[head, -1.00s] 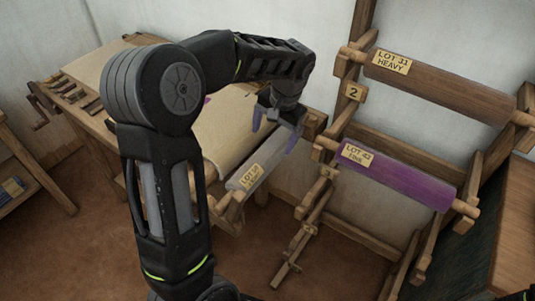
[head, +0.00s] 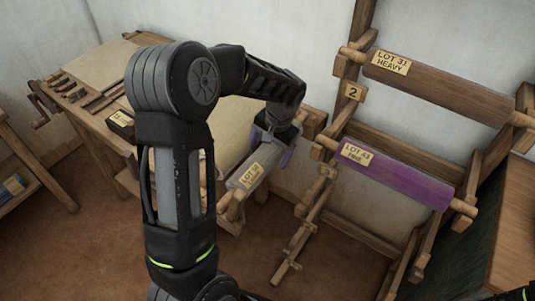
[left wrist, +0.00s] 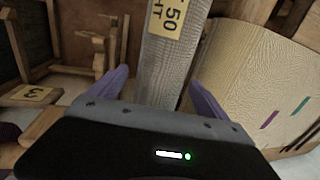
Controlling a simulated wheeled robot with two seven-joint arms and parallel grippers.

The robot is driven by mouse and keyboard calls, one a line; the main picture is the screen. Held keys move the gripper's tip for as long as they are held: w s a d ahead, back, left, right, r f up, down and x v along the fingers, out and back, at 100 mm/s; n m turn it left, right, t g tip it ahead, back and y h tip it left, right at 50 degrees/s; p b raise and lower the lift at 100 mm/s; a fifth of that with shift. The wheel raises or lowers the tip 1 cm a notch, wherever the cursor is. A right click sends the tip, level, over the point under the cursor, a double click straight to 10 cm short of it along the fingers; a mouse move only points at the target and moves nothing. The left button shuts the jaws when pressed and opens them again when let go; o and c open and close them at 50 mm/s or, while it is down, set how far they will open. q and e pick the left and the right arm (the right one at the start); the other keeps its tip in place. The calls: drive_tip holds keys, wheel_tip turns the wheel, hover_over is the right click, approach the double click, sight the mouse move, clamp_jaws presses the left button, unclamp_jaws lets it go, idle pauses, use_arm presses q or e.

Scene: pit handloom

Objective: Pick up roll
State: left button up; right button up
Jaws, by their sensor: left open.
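A grey roll (head: 262,160) with a yellow tag lies at the front end of the wooden table; the tag's last part reads "50" in the left wrist view. My left gripper (head: 272,147) is open at this roll, its purple fingers pointing down. In the left wrist view the roll (left wrist: 163,75) runs between the two spread fingers (left wrist: 158,92); I cannot tell whether they touch it. A purple roll (head: 405,180) tagged "LOT 43 FINE" and a brown roll (head: 450,92) tagged "LOT 31 HEAVY" rest on the rack at right.
The wooden rack (head: 355,70) with a "2" plate stands just right of my left gripper. Cream cloth (head: 232,125) covers part of the table, with tools (head: 75,92) at its far left. Another wooden stand (head: 30,165) is at the left edge. Brown floor (head: 80,255) is open in front.

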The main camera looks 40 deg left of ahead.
use_arm(q)
drive_tip(key=shift+f, duration=0.25)
drive_tip(key=shift+c, duration=0.2)
clamp_jaws()
idle(1.0)
drive_tip(key=shift+r, duration=0.1)
